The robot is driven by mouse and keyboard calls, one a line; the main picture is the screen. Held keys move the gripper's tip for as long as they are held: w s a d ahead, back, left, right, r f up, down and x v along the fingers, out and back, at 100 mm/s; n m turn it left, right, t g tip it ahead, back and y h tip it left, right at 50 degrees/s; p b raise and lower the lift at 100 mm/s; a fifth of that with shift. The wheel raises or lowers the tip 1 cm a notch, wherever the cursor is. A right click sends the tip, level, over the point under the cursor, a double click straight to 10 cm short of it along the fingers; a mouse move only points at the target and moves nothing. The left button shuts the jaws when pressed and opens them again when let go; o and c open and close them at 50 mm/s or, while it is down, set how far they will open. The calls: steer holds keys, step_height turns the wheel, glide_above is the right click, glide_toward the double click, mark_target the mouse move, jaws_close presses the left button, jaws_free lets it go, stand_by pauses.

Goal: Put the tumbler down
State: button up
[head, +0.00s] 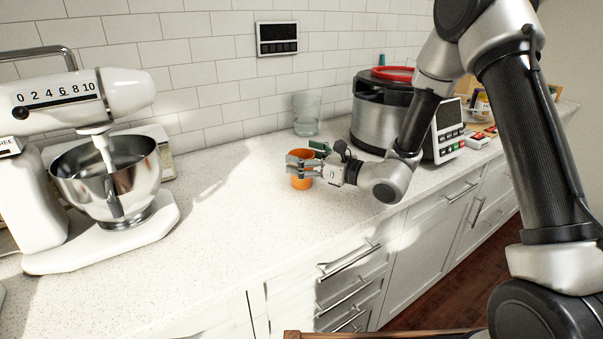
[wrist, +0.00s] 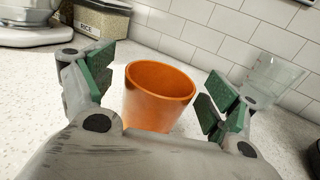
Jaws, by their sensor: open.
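The orange tumbler (head: 300,181) stands upright on the white speckled counter (head: 215,225). In the wrist view the tumbler (wrist: 158,96) sits between the two green-padded fingers, with its open rim facing up and its lower part hidden by my gripper. My gripper (head: 303,165) reaches in from the right at the tumbler's height. In the wrist view my gripper (wrist: 155,92) is open, with a gap showing between the tumbler and each pad.
A clear glass beaker (head: 306,114) stands behind the tumbler near the tiled wall. A stand mixer (head: 107,180) with a steel bowl is at left. A steel cooker (head: 378,112) is at right. The counter between mixer and tumbler is clear.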

steer(key=shift+w+a, duration=0.2)
steer(key=shift+a, duration=0.1)
steer(key=c, duration=1.3)
steer(key=shift+r, duration=0.1)
steer(key=shift+c, duration=0.2)
